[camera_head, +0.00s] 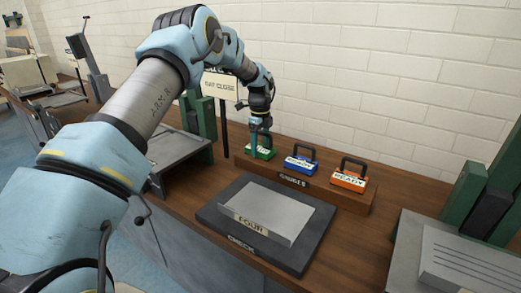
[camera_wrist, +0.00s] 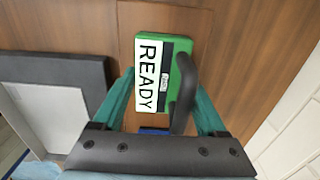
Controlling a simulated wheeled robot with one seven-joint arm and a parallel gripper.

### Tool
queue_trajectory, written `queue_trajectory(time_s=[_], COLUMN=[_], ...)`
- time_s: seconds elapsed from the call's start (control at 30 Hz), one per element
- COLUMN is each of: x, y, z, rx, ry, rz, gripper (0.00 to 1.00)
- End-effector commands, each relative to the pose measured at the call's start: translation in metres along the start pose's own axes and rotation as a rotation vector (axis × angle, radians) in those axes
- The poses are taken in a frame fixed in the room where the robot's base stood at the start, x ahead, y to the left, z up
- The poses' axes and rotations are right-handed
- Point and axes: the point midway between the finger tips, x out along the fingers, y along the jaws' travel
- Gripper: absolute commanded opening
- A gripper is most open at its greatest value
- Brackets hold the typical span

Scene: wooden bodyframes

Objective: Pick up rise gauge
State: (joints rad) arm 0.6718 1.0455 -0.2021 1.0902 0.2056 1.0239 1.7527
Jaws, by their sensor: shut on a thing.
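A green gauge (camera_head: 260,152) with a black handle is at the left end of the wooden gauge stand (camera_head: 335,197). In the wrist view the green gauge (camera_wrist: 190,52) shows a white "READY" face and a small label too small to read. My gripper (camera_head: 261,138) is over it, shut on it, with the teal fingers on either side in the wrist view. The gauge seems to be still at its place on the stand; its underside is hidden. A blue gauge (camera_head: 300,166) and an orange gauge (camera_head: 348,181) stand to its right.
A dark check plate (camera_head: 288,262) with a grey "FOUR" block (camera_head: 262,212) lies in front of the stand. A sign (camera_head: 220,86) on a post stands left of my gripper. Grey-and-green fixtures flank the table, and a brick wall is behind.

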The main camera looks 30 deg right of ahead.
Motion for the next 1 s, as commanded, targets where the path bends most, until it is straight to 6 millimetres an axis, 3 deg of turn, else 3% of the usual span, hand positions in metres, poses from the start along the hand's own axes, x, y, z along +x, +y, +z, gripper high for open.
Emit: queue_trajectory(time_s=[0.07,0.57,0.83,1.0], x=[0.000,-0.001,-0.004,-0.026], y=[0.000,0.000,-0.001,-0.001], z=[0.000,0.000,0.000,0.000], rx=[0.000,0.000,0.000,0.000], ry=[0.000,0.000,-0.001,-0.001], rz=[0.000,-0.001,-0.003,-0.006], gripper=[0.58,0.03,0.02,0.02])
